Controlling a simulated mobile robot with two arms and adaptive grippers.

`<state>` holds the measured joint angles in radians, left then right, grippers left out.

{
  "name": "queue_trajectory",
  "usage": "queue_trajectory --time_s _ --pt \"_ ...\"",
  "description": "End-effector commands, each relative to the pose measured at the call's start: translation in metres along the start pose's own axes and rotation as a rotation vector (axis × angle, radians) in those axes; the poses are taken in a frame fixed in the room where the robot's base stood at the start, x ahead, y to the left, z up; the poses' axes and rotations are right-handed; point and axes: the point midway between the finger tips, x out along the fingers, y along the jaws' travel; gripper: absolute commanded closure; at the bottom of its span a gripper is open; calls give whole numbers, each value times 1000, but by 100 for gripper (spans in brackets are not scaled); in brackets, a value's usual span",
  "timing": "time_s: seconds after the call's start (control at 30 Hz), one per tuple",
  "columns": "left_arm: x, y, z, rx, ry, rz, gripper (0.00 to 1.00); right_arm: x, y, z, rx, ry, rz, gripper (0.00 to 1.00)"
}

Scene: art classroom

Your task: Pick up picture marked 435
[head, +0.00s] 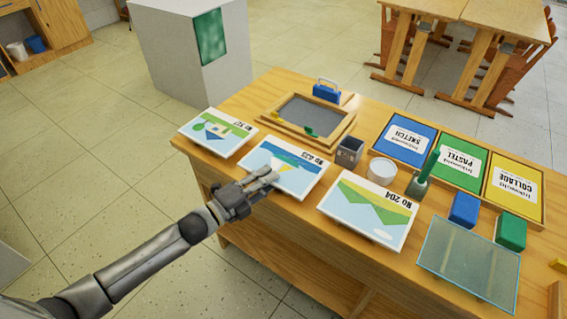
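Three pictures lie in a row along the near side of the wooden table. The middle picture (297,178), with blue, yellow and white shapes, bears a small upside-down label that seems to read 435. The left picture (218,138) shows a house-like shape and a green tree; its number is hard to read. The right picture (365,215), with green hills, is marked No 204. My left gripper (268,177) is at the near left edge of the middle picture and covers part of it. Whether its fingers are apart or closed on the edge is unclear. My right gripper is out of view.
Coloured cards (408,139) lie in a rack at the right. A glassy panel (470,258) lies at the near right.

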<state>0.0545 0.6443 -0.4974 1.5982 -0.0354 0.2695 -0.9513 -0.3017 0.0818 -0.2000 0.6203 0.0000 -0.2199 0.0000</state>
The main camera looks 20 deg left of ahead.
Motion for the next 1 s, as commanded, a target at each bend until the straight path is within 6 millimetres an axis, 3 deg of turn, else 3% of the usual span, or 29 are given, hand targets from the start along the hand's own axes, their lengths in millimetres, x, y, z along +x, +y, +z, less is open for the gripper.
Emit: queue_trajectory --time_s 0.13,0.3,0.53,0.7,1.0 --pt "21 -1 3 -1 -1 -2 80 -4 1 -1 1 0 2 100" --pt "32 0 3 -1 0 0 80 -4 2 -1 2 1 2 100" --pt "33 1 3 -1 0 0 80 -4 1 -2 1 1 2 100" --pt "32 1 3 -1 0 0 100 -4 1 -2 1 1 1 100" --pt "32 1 3 -1 0 0 100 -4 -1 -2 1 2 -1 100"
